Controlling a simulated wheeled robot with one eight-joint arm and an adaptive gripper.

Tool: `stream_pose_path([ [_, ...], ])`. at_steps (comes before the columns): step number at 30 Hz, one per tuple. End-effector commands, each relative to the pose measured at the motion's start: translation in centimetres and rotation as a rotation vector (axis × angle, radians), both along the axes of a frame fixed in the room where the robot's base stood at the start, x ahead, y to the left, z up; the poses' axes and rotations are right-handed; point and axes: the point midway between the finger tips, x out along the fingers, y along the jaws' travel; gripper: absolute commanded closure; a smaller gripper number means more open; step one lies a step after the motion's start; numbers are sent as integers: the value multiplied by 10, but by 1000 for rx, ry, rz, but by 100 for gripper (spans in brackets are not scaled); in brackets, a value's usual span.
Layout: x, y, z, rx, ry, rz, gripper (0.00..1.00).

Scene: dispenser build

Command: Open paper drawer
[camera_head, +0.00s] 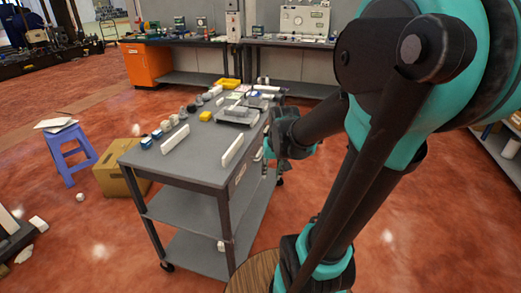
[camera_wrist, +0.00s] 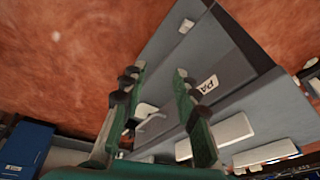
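The grey cart (camera_head: 192,151) has a dark front panel under its top on the right side. A white label reading "PA" (camera_wrist: 207,84) sits on this panel in the wrist view; the label is small in the head view (camera_head: 240,173). The panel looks flush, with no clear gap. A pale handle-like piece (camera_wrist: 148,113) shows between my fingers in the wrist view; contact cannot be made out. My gripper (camera_head: 278,162) is beside the cart's right side, partly hidden by my arm. In the wrist view its two green fingers (camera_wrist: 160,70) stand apart.
White blocks (camera_head: 232,152), a yellow tray (camera_head: 227,83) and a grey device (camera_head: 238,114) stand on the cart top. A cardboard box (camera_head: 120,172) and blue stool (camera_head: 71,157) are left of it. Workbenches line the back.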

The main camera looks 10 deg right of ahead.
Motion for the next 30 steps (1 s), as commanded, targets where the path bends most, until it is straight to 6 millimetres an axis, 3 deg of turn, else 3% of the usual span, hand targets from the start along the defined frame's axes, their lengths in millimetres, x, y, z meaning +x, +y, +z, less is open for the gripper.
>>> stream_pose_path([
  [1, 27, -4, 14, 16, 18, -30, 70],
  [9, 145, -27, 69, 109, 126, -189, 70],
  [15, 212, -47, 95, 165, 195, -289, 70],
  [19, 235, -55, 104, 186, 223, -327, 70],
  [23, 244, -58, 105, 194, 234, -341, 70],
  [30, 247, -54, 80, 195, 235, -342, 70],
])
